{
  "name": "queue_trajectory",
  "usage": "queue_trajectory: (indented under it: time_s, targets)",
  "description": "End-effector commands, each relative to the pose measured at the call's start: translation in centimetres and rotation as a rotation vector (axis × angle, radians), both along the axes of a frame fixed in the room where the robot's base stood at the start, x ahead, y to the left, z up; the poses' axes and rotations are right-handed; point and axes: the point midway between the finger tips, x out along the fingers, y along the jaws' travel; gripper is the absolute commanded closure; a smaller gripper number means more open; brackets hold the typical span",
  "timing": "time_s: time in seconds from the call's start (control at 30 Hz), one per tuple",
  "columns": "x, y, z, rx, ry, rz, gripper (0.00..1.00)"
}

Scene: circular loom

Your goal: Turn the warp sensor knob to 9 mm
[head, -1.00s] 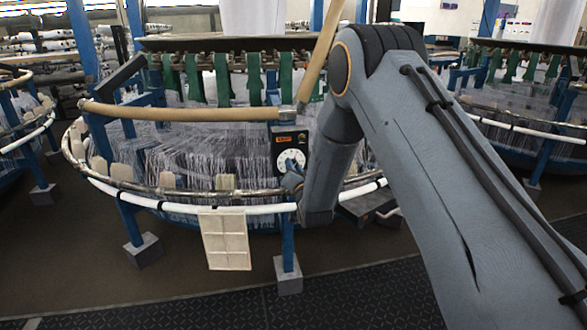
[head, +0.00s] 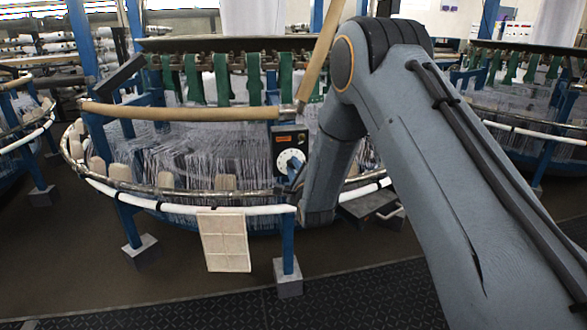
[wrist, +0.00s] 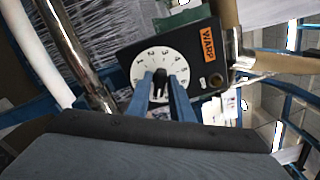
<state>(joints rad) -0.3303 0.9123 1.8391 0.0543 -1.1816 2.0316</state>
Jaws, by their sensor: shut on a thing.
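The warp sensor is a black box (head: 289,140) with an orange label and a white dial (head: 289,160) at the front of the loom. In the wrist view, the orange WARP label (wrist: 208,44) and the white dial (wrist: 150,62) with its printed numbers show tilted. The black knob (wrist: 160,76) is at the dial's middle. My gripper (wrist: 161,83) has its two blue fingers on either side of the knob, shut on it. The fingers cover the lower part of the dial. I cannot tell which number the knob points to. In the head view, my arm partly hides the gripper.
The loom's white ring rail (head: 250,211) and metal rail run just in front of the box. A beige cloth pouch (head: 224,242) hangs from the rail. The floor in front is clear.

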Motion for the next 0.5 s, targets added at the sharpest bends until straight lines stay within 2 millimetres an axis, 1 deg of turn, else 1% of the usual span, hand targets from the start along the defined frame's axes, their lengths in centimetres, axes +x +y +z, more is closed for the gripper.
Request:
queue_trajectory:
  time_s: [0.1,0.13,0.2,0.5]
  targets:
    - [-0.09,-0.04,-0.22,0.034,0.015,0.000,1.00]
    - [-0.10,-0.03,-0.21,0.036,0.015,0.000,0.78]
    - [-0.09,-0.03,-0.19,0.035,0.014,0.000,0.69]
    - [-0.25,-0.08,-0.06,0.033,0.012,0.000,0.69]
